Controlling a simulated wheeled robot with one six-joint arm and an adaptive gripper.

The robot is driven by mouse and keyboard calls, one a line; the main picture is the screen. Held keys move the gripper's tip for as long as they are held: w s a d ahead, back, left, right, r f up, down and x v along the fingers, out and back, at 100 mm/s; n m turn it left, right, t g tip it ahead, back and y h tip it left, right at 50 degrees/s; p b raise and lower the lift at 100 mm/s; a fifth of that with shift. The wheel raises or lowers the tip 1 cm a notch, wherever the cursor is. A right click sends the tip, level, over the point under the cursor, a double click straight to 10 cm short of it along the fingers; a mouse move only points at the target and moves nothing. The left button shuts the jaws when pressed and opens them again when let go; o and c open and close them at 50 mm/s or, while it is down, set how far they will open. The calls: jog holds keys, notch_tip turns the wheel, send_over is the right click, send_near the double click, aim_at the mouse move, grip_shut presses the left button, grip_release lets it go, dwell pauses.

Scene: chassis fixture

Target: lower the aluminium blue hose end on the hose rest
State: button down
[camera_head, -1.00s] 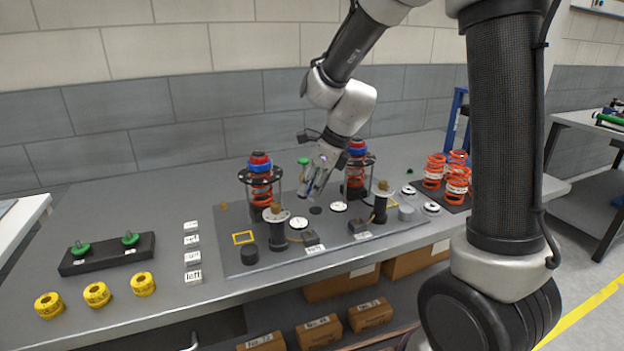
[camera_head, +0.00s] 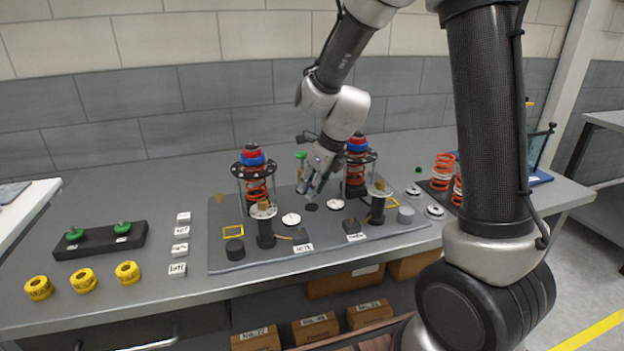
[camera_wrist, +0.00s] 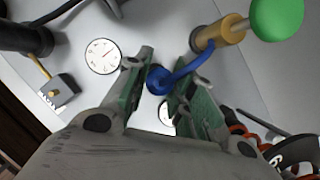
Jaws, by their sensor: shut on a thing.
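My gripper (camera_head: 308,190) is over the grey fixture plate (camera_head: 290,257), between the two spring stands. In the wrist view its green-padded fingers (camera_wrist: 163,84) are shut on the blue hose end (camera_wrist: 158,79). The blue hose (camera_wrist: 190,67) runs from there to a brass fitting (camera_wrist: 220,33) with a green knob (camera_wrist: 277,17). A dark round pad (camera_head: 311,207) lies on the plate just below the fingertips. I cannot tell whether it is the hose rest. The tip of the hose end is partly hidden between the fingers.
Spring stands rise left (camera_head: 256,180) and right (camera_head: 356,170) of my gripper. Posts with brass tops (camera_head: 264,212) (camera_head: 378,190) and white dials (camera_head: 291,219) (camera_head: 335,204) are in front. Yellow rolls (camera_head: 82,281) and white label blocks (camera_head: 180,247) lie to the left.

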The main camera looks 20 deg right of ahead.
jog(key=shift+f, duration=0.65)
jog(key=shift+f, duration=0.15)
jog(key=shift+f, duration=0.65)
jog(key=shift+f, duration=0.25)
dwell(0.8)
jog(key=c, duration=1.1)
grip_release()
jog(key=shift+r, duration=0.15)
jog(key=shift+r, duration=3.4)
